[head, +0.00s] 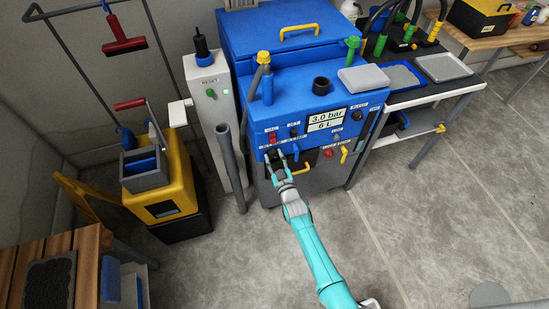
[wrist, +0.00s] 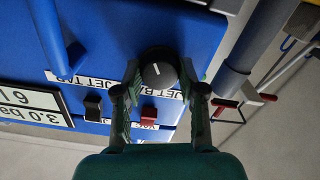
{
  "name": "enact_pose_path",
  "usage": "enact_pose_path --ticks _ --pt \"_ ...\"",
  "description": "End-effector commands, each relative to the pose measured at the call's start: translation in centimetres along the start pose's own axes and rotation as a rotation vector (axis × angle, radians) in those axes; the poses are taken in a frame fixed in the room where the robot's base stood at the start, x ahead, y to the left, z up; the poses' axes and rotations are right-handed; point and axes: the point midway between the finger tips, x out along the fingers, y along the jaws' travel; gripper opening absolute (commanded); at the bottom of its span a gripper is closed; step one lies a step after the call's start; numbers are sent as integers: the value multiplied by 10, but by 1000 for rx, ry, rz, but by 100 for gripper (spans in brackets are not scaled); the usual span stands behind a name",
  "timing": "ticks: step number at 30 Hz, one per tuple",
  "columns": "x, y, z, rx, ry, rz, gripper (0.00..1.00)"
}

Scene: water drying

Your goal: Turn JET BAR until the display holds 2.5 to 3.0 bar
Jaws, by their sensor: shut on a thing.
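The black round JET BAR knob (wrist: 157,66) has a white pointer line and sits on the blue machine's front, beside its partly covered label. My gripper (wrist: 159,80) is shut on this knob, with one dark finger on each side of it. In the head view my gripper (head: 280,163) reaches the lower left of the blue panel and mostly hides the knob. The display (head: 325,120) reads 3.0 bar above 6 L. It also shows upside down at the left of the wrist view (wrist: 28,104).
A red switch (wrist: 148,114) and a black switch (wrist: 93,105) sit close to my fingers. A yellow handle (head: 301,169) is just right of my gripper. A grey RESET post (head: 212,112) stands left of the machine. The floor in front is clear.

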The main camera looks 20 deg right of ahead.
Motion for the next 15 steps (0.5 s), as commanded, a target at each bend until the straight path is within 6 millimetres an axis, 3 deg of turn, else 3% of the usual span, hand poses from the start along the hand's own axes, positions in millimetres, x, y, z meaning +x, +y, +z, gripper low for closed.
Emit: enact_pose_path --ticks 15 --pt "0 0 1 -173 -2 0 5"
